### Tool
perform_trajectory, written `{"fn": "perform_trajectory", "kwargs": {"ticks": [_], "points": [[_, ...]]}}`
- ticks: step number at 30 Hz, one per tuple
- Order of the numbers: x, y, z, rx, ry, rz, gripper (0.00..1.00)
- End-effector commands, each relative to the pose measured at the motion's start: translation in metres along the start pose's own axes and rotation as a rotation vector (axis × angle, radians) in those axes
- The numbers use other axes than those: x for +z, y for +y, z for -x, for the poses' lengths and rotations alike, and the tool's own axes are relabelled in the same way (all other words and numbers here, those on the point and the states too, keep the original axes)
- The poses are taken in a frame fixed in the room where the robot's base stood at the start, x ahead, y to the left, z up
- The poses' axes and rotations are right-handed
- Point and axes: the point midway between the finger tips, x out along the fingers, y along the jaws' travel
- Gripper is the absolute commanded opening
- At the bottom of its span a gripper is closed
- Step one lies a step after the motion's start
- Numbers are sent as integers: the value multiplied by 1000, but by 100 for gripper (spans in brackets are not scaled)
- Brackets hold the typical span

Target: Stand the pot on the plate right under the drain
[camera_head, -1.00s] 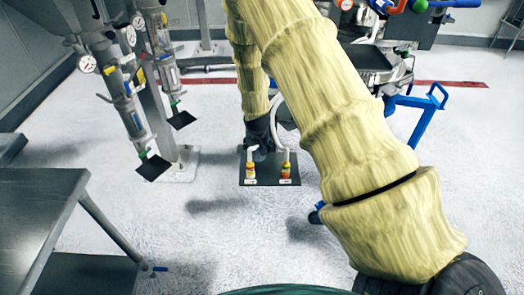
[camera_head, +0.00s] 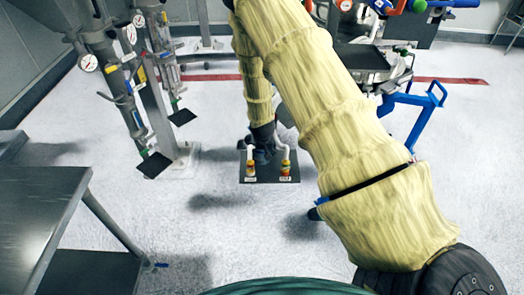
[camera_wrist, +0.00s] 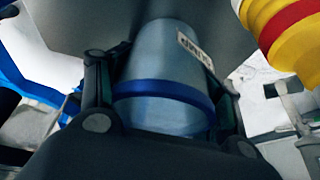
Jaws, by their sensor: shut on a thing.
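In the wrist view my gripper (camera_wrist: 160,78) is shut around a grey metal pot (camera_wrist: 163,52) with a blue band and a white lettered label. A broad grey surface (camera_wrist: 85,22) lies behind the pot; I cannot tell whether the pot touches it.
A steel table (camera_head: 45,215) stands at the left. Columns with gauges and small dark plates (camera_head: 154,166) stand at the upper left. A blue frame (camera_head: 420,115) and machinery are at the right. Open white floor surrounds the plate.

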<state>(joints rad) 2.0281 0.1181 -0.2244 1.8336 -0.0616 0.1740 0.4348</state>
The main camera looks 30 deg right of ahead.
Motion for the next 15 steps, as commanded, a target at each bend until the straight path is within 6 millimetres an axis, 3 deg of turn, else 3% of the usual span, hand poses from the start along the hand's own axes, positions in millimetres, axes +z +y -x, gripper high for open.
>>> {"fn": "perform_trajectory", "kwargs": {"ticks": [1,2,6,15], "points": [[1,0,-2,0,0,0,39],[1,0,-2,0,0,0,65],[1,0,-1,0,0,0,88],[0,0,-1,0,0,0,88]]}}
